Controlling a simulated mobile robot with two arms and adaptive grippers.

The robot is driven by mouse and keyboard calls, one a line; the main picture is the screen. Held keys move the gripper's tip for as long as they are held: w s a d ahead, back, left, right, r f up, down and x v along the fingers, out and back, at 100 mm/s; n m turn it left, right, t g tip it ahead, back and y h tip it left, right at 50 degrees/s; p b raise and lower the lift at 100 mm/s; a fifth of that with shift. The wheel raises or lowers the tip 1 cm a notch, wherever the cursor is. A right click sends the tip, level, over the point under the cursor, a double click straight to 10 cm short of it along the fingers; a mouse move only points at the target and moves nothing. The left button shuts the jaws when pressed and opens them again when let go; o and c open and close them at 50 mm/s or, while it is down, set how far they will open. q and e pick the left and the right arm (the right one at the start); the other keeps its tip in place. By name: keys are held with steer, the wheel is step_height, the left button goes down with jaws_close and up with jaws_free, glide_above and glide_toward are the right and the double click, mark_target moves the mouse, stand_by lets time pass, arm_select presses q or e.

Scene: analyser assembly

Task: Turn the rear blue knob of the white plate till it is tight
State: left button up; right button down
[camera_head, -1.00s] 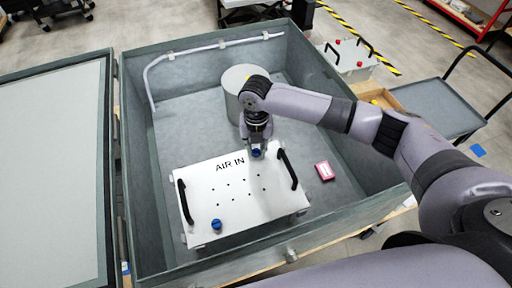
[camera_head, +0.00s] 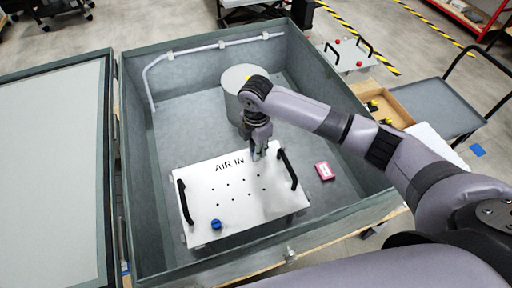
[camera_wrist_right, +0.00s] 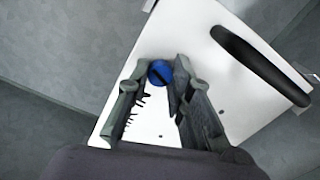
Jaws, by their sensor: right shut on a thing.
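The white plate (camera_head: 237,218) with "AIR IN" lettering and two black handles lies in the grey open box. Its rear blue knob (camera_wrist_right: 160,72) sits between the fingertips of my right gripper (camera_wrist_right: 158,80) in the right wrist view. In the head view my right gripper (camera_head: 259,152) comes down over the plate's rear edge and hides that knob. The fingers are shut on the knob. The front blue knob (camera_head: 216,224) stands on the plate's front left part, apart from the gripper. My left gripper is not in view.
A grey cylinder (camera_head: 238,88) stands behind the plate, close to my right arm. A pink box (camera_head: 324,171) lies right of the plate. The box walls (camera_head: 345,100) enclose the workspace, and a white pipe (camera_head: 205,48) runs along the rear.

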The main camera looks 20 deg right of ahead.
steer(key=m, duration=0.4)
steer(key=shift+w+r+m, duration=0.1)
steer(key=shift+r+m, duration=0.05)
steer(key=shift+m, duration=0.15)
steer(key=m, duration=1.4)
steer(key=shift+r+m, duration=0.1)
steer(key=shift+m, duration=0.2)
steer(key=m, duration=1.3)
steer(key=shift+w+a+m, duration=0.1)
steer(key=shift+m, duration=2.2)
